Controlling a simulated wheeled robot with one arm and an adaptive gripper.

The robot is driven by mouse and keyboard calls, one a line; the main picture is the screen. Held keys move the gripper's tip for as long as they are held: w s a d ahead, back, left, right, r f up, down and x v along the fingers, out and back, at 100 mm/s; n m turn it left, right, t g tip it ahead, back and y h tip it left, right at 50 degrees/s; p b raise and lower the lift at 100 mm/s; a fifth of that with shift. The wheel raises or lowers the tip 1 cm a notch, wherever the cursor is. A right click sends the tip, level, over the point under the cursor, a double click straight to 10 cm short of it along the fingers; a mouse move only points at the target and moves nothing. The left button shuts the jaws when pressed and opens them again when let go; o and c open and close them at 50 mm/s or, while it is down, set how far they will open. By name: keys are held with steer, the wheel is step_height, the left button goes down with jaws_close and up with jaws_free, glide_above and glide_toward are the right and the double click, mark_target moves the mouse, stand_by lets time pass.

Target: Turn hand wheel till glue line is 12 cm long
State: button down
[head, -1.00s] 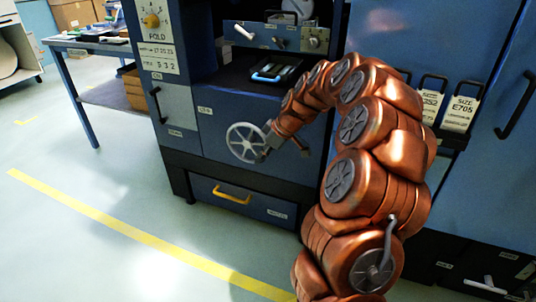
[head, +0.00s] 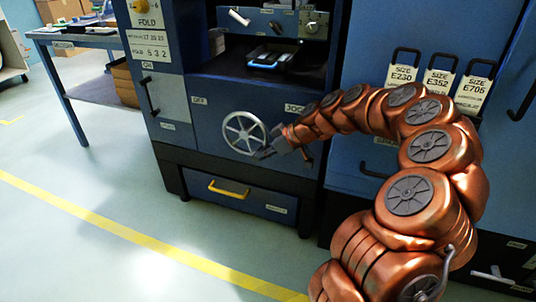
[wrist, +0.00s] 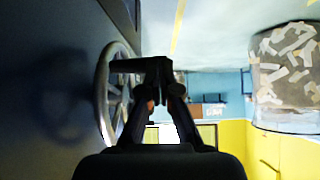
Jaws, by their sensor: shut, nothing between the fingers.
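The hand wheel (head: 244,133) is a grey spoked wheel on the blue front of the machine, and it also shows edge-on at the left of the wrist view (wrist: 104,95). My gripper (head: 266,154) is at the wheel's lower right rim in the head view. In the wrist view my gripper (wrist: 140,66) is shut, its dark fingertips close to or over the wheel's rim; I cannot tell whether they touch. No glue line can be made out in either view.
A yellow-handled drawer (head: 229,190) is below the wheel. A tray with a blue front edge (head: 266,64) sits in the opening above. Size tags (head: 437,83) hang at the right. A blue table (head: 75,41) stands at the left. The floor in front is clear, with a yellow line (head: 110,238).

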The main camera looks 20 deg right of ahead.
steer(key=shift+f, duration=0.15)
stand_by(0.6)
steer(key=v, duration=1.2)
steer(key=s+a+r+m+g+h+p, duration=0.1)
steer(key=s+a+r+g+p, duration=0.1)
steer(key=s+a+r+p, duration=0.6)
steer(key=s+a+r+g+h+p, duration=0.1)
steer(key=s+a+r+g+p, duration=0.3)
steer(key=a+r+p, duration=0.75)
steer(key=s+d+r+m+g+h+p, duration=0.1)
steer(key=s+r+m+p, duration=0.3)
steer(key=s+r+p, duration=0.4)
steer(key=s+d+r+m+g+h+p, duration=0.1)
steer(key=s+d+r+m+h+p, duration=0.1)
steer(key=s+r+p, duration=0.7)
steer(key=s+m+h+p, duration=0.1)
steer(key=s+m+p, duration=0.1)
steer(key=s+p, duration=0.4)
steer(key=shift+h+p, duration=0.3)
steer(key=shift+p, duration=0.3)
